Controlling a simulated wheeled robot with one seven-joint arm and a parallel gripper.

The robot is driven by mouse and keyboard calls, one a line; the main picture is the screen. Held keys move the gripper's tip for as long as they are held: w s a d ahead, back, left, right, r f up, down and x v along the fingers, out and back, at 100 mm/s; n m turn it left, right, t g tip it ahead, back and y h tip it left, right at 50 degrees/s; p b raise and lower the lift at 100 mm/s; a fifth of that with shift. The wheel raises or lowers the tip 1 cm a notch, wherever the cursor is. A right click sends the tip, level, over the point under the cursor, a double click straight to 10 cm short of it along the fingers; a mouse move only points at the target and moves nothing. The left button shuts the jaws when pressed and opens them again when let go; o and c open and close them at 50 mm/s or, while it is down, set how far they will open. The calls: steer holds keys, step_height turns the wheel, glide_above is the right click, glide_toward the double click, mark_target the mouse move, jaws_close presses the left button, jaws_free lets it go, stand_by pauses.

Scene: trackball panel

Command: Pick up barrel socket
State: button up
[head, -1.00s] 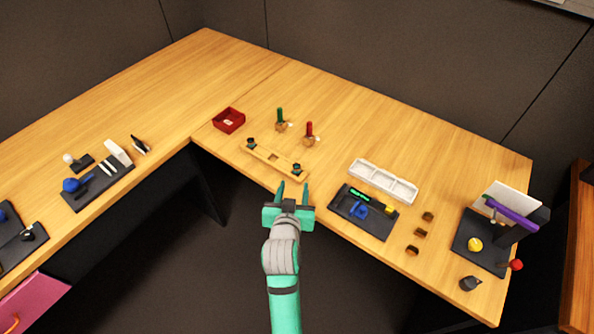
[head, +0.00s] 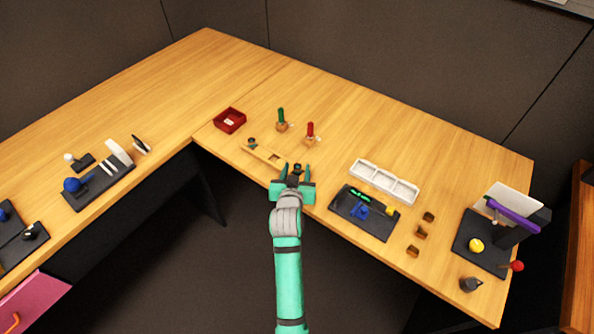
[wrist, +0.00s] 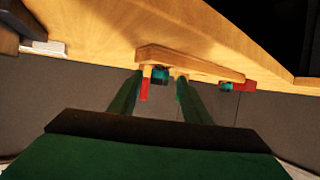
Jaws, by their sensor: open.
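A narrow wooden holder (head: 262,154) lies near the front edge of the desk. It bears a small dark fitting (head: 252,142) at its left end and another dark fitting (head: 297,167) at its right end. I cannot tell for certain which is the barrel socket. My gripper (head: 296,169) is open at the right end, its fingers on either side of the right fitting as seen from the head. In the wrist view, the right fitting (wrist: 160,74) shows between the fingertips and the left one (wrist: 227,87) lies off to the right. Contact is not visible.
Green-handled (head: 281,117) and red-handled (head: 310,132) tools stand behind the holder. A red box (head: 229,121) is at the back left. A white tray (head: 361,170) and a dark panel (head: 375,228) are to the right. Bare desk lies behind the tools.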

steer(key=shift+d, duration=0.1)
steer(key=shift+c, duration=0.4)
jaws_close()
steer(key=shift+r, duration=0.1)
